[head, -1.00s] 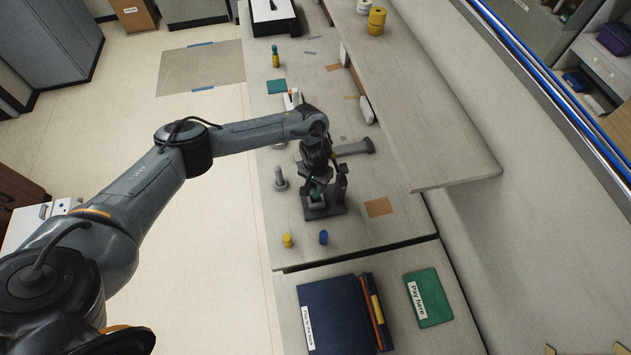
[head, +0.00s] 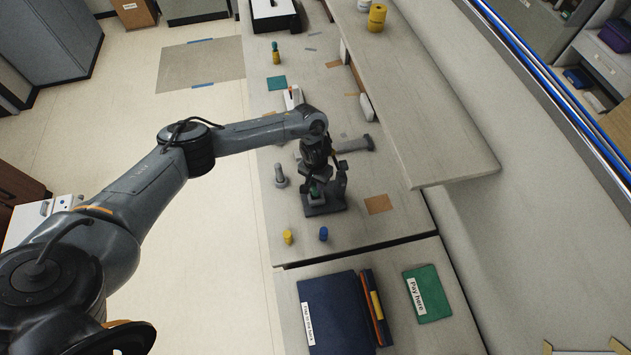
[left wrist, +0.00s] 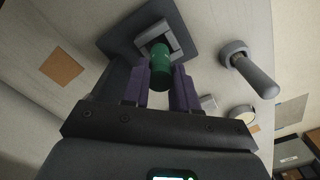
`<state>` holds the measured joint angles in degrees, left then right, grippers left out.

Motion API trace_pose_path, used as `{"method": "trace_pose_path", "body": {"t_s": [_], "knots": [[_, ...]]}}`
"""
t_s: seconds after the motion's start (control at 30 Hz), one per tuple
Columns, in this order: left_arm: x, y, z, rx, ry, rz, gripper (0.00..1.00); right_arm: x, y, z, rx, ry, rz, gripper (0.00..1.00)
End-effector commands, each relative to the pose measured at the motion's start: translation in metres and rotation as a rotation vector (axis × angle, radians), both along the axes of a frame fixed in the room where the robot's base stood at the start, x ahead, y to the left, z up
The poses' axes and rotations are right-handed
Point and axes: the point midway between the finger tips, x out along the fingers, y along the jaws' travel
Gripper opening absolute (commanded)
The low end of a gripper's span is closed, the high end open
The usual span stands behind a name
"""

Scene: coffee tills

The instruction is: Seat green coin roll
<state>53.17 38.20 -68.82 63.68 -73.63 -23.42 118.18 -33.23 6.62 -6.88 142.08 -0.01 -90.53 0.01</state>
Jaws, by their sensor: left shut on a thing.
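The green coin roll (left wrist: 161,66) stands between the fingers of my left gripper (left wrist: 160,88) in the left wrist view. The gripper is shut on it. The far end of the roll is at the grey square holder (left wrist: 157,40) on a dark base plate (left wrist: 108,40); I cannot tell how deep it sits. In the head view, the left gripper (head: 318,190) is over the dark base (head: 335,209), and a little of the green roll (head: 315,195) shows between its fingers. My right gripper is not in view.
A grey post (head: 280,175) stands left of the base. A yellow roll (head: 288,237) and a blue roll (head: 323,234) stand nearer. A raised shelf (head: 425,130) runs along the right. Folders (head: 335,315) and a green "Pay here" book (head: 428,294) lie in front.

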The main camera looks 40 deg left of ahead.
Motion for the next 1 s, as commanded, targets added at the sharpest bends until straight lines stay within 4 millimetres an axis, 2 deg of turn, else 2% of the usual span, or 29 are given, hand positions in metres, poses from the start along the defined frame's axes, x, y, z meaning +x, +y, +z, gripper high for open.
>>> {"method": "trace_pose_path", "body": {"t_s": [1.0], "knots": [[0.0002, -0.0011, -0.0003, -0.001, 0.000, 0.000, 0.00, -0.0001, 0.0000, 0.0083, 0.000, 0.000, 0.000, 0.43]]}}
